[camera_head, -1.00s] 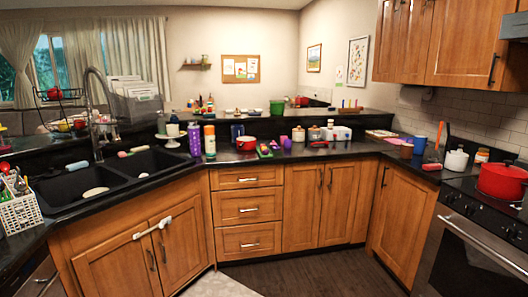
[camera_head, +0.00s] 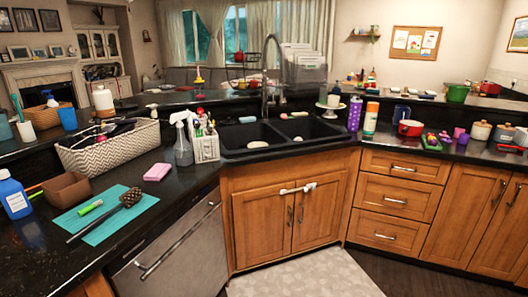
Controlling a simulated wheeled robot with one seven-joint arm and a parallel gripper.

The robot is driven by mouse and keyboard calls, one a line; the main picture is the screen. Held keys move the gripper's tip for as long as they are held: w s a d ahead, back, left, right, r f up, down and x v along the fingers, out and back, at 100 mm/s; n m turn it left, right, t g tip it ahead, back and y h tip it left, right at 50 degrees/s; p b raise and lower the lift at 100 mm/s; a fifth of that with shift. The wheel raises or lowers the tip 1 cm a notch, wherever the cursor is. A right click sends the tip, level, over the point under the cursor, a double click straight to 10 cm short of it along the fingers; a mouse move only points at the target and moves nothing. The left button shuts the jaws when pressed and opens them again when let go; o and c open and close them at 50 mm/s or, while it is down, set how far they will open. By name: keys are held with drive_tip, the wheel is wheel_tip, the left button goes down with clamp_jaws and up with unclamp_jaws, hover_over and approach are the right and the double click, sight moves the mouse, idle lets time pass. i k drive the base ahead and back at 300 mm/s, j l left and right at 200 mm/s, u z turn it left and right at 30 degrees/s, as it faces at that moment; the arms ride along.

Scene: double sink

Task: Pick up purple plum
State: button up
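Two small purple things stand close together on the dark counter at the right, one of them (camera_head: 462,138) in front. They are too small for me to tell whether either is the purple plum. A larger purple item (camera_head: 355,114) beside the sink is a tall bottle, not a plum. I see no other plum for certain. My gripper and arm are not in view.
The double sink (camera_head: 232,134) is in the middle with a tall faucet (camera_head: 266,75). A patterned basket (camera_head: 110,148), a spray bottle (camera_head: 182,140), a teal mat (camera_head: 105,216) and a blue bottle (camera_head: 13,194) crowd the left counter. Open floor with a pale rug (camera_head: 305,275) lies in front.

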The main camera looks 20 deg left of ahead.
sight(432, 143)
drive_tip(key=i+j+u, duration=0.2)
drive_tip(key=i+u, duration=0.15)
drive_tip(key=i, duration=0.5)
drive_tip(key=i+u, duration=0.3)
drive_tip(key=i, duration=0.55)
drive_tip(key=i+l+u, duration=0.2)
drive_tip(key=i+u, duration=0.15)
drive_tip(key=i, duration=0.5)
drive_tip(key=z, duration=0.4)
drive_tip(key=k+l+z, duration=0.1)
drive_tip(key=z, duration=0.25)
drive_tip(key=l+z, duration=0.1)
drive_tip(key=z, duration=0.7)
drive_tip(key=i+l+u, duration=0.4)
drive_tip(key=i+l, duration=0.2)
drive_tip(key=i, duration=0.15)
